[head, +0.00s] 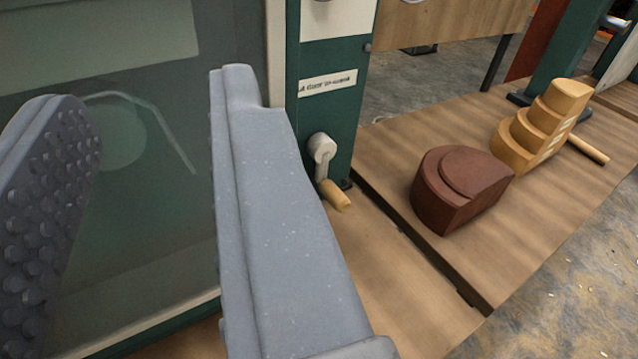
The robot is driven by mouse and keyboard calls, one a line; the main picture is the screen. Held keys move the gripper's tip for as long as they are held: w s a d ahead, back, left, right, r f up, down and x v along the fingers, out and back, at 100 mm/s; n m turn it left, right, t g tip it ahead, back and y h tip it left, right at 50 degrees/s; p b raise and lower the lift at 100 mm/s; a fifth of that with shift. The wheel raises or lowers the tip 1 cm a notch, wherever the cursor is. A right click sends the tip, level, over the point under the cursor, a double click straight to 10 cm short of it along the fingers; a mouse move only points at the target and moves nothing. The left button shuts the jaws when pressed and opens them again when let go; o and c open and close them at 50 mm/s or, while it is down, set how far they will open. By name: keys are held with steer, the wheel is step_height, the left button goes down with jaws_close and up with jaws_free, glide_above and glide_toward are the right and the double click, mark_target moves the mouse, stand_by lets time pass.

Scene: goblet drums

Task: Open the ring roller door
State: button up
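My gripper (148,100) is open and empty, with its two grey fingers wide apart on the left of the head view. Between and behind the fingers is a dark, glassy green panel (160,210) with a faint pale disc and a thin curved line on it. I cannot tell for sure whether this panel is the ring roller door. Right of it stands a green post (328,112) with a small label that I cannot read. A grey crank (321,148) with a wooden handle (336,196) is mounted on the post, just right of my right finger and apart from it.
A reddish-brown rounded block (460,188) and a stepped yellow wooden piece (542,125) stand on the wooden bench (540,200) at right. A dark gap (415,240) splits the bench top. The bench is clear near the crank.

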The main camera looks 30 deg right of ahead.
steer(key=s+d+f+y+b, duration=0.1)
steer(key=d+f, duration=0.2)
steer(key=f, duration=0.4)
steer(key=s+d+f+y, duration=0.1)
steer(key=d+f, duration=0.1)
steer(key=f, duration=0.5)
steer(key=shift+w+d+r+p, duration=0.1)
steer(key=shift+w+d+p, duration=0.4)
steer(key=shift+w, duration=1.75)
steer(key=shift+w+d+f+p, duration=0.2)
steer(key=shift+w+p, duration=0.55)
steer(key=shift+w, duration=1.5)
steer(key=shift+w+d+r+p, duration=0.2)
steer(key=shift+w+d+p, duration=0.35)
steer(key=shift+w, duration=1.7)
steer(key=shift+a, duration=0.15)
jaws_close()
steer(key=shift+a, duration=0.1)
